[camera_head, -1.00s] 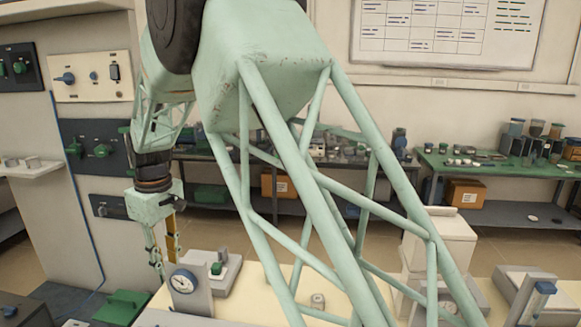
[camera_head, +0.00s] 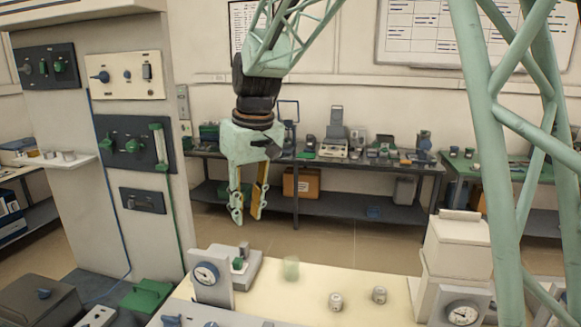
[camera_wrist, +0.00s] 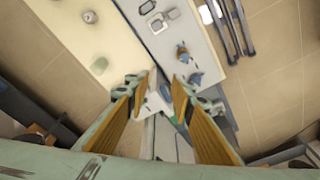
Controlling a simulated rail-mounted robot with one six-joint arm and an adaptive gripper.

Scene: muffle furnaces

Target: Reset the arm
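My gripper (camera_head: 247,214) hangs fingers-down in the head view, in the air before the back bench and above the cream table. Its two fingers with yellow-brown inner pads are apart, and nothing shows between them. My gripper (camera_wrist: 155,82) also shows in the wrist view, with the two pads apart and a gap between them. My arm's green lattice links cross the upper middle and right of the head view.
A dial gauge block (camera_head: 206,275) stands below my gripper on the cream table (camera_head: 370,275). Two small jars (camera_head: 336,302) and a faint greenish cup (camera_head: 291,267) are there too. A panelled wall cabinet (camera_head: 130,145) is left, a white box (camera_head: 457,245) right.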

